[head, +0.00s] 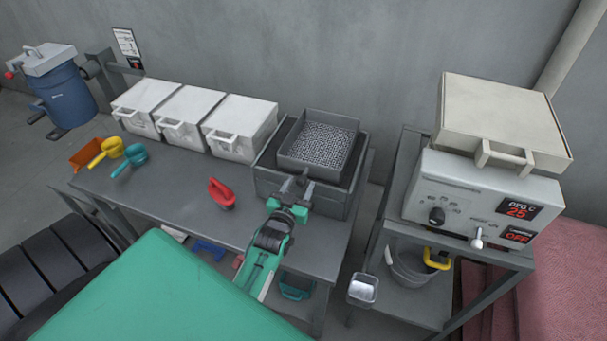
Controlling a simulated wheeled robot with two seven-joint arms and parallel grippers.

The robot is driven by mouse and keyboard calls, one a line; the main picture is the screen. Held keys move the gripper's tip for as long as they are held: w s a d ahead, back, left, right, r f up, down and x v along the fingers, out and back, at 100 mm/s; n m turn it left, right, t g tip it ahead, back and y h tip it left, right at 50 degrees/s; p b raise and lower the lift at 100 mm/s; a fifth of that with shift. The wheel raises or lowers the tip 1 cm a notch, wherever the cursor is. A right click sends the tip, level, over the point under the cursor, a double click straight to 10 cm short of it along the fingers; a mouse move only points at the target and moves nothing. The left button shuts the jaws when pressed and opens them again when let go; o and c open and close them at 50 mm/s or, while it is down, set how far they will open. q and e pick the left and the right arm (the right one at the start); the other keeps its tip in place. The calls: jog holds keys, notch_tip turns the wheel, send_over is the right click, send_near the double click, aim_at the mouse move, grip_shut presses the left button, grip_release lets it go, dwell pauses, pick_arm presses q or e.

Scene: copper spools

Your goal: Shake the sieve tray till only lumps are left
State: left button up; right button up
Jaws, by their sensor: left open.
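The sieve tray (287,155) is a square dark grey tray with a speckled grey floor. It sits in the top of a larger dark grey box (330,200) on the bench, slightly tilted in the picture. I cannot tell mesh from lumps or powder on its floor. A short dark handle (304,179) points from its near side towards me. My left gripper (293,188) is open, with its fingers at or around this handle; I cannot tell whether they touch it. My right gripper is not in view.
Several white lidded boxes (190,112) stand left of the sieve box. A red scoop (221,194) lies on the grey bench (165,195); yellow (106,151) and teal (130,159) scoops lie farther left. A furnace (470,200) stands on a rack at right.

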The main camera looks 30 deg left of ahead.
aim_at(303, 176)
pick_arm(q)
jog(key=shift+p+x, duration=0.35)
jog(key=shift+x, duration=1.5)
jog(key=shift+c, duration=0.2)
